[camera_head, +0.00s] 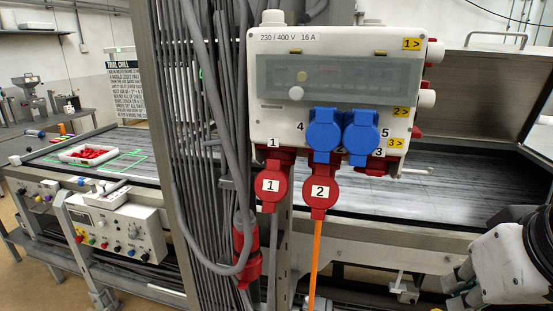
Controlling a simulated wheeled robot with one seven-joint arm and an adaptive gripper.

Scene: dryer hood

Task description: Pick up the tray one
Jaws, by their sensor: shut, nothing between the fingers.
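A white tray (64,157) holding several red pieces lies on the dark conveyor surface at the left, beside bright green lines. No label on it can be read, so I cannot tell whether it is called one. My gripper (450,291) is at the lower right edge, in front of the machine, with its grey fingers pointing left. It is shut and empty, far from the tray, with the electrical box and cables between them in the picture.
A white electrical box (345,80) with red and blue plugs hangs on a metal post with thick grey cables. A control panel (128,232) with knobs stands below the tray. The dark conveyor (430,195) continues at the right under a raised hood (500,90).

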